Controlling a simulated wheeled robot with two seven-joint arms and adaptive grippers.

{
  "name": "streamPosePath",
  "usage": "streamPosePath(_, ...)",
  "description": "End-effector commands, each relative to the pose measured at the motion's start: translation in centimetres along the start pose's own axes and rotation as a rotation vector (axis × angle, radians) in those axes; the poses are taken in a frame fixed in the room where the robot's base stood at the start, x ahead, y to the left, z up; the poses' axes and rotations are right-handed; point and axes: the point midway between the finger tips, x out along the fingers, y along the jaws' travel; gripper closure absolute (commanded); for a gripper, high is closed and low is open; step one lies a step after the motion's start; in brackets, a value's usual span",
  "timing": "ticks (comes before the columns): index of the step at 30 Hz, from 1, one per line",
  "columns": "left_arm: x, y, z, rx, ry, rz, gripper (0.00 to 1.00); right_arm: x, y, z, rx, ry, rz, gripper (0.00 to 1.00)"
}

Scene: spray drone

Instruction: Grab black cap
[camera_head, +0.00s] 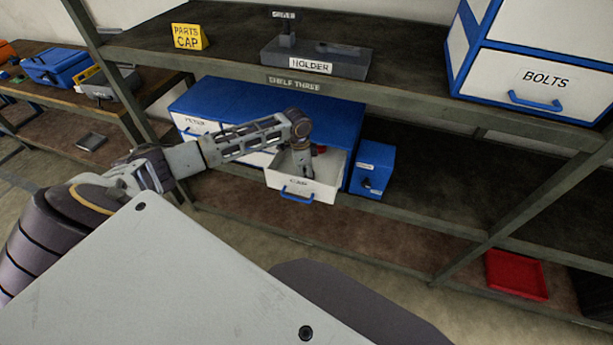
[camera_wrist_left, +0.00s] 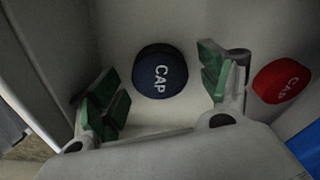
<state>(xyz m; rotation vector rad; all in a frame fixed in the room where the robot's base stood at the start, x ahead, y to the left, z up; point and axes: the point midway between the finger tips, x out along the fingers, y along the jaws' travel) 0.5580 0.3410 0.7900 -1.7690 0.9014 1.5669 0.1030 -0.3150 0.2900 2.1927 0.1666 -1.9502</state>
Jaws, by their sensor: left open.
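In the left wrist view, a round black cap (camera_wrist_left: 160,71) marked CAP lies on the floor of a white drawer (camera_wrist_left: 125,25). My left gripper (camera_wrist_left: 160,100) is open, with its green-padded fingers on either side of the cap and apart from it. A red cap (camera_wrist_left: 281,80) lies to the right, outside the right finger. In the head view, my left gripper (camera_head: 304,168) reaches down into the open drawer (camera_head: 302,190) labelled CAP. The red cap shows there as a small patch; the black cap is hidden. My right gripper is not in view.
The drawer belongs to a blue cabinet (camera_head: 335,120) on the shelf, under an upper shelf with a holder (camera_head: 318,62). A small blue box (camera_head: 372,170) stands right of the drawer. A bolts drawer unit (camera_head: 540,85) is at upper right. A red tray (camera_head: 517,274) lies low.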

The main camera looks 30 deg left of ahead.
Motion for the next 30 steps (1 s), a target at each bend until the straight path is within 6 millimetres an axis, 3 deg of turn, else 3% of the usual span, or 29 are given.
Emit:
streamPosePath(4, 0.0, 0.0, 0.0, 0.0, 0.0, 0.0, 0.24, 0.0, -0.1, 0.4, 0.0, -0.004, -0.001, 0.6)
streamPosePath(14, 0.0, 0.0, 0.0, 0.0, 0.0, 0.0, 0.66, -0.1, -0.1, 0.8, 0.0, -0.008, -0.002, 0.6)
streamPosePath(30, -1.1, -0.1, -0.1, -0.001, 0.0, -0.001, 0.66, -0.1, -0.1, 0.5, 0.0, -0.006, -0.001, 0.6)
